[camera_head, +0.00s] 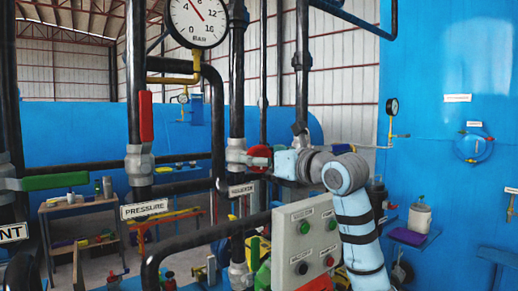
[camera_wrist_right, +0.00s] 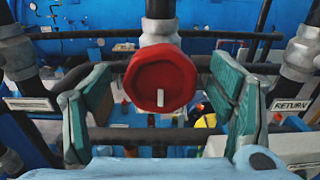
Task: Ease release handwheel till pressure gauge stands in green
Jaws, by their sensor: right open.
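The red handwheel (camera_head: 259,157) sits on a pipe fitting left of my right gripper (camera_head: 283,161) in the head view. In the right wrist view the red handwheel (camera_wrist_right: 161,82), with one white mark at its lower middle, stands between the two green-padded fingers of my open right gripper (camera_wrist_right: 163,98). A gap shows on both sides; I see no contact. The pressure gauge (camera_head: 198,20) is cut off by the top edge of the head view. Its red needle points up and left, between the 4 and the hidden top; no green band shows. My left gripper is out of view.
A pipe with a red lever (camera_head: 146,118) and one with a green lever (camera_head: 55,181) stand at left. A grey button box (camera_head: 305,243) is below my right arm. Black pipes (camera_wrist_right: 160,135) cross behind and below the handwheel.

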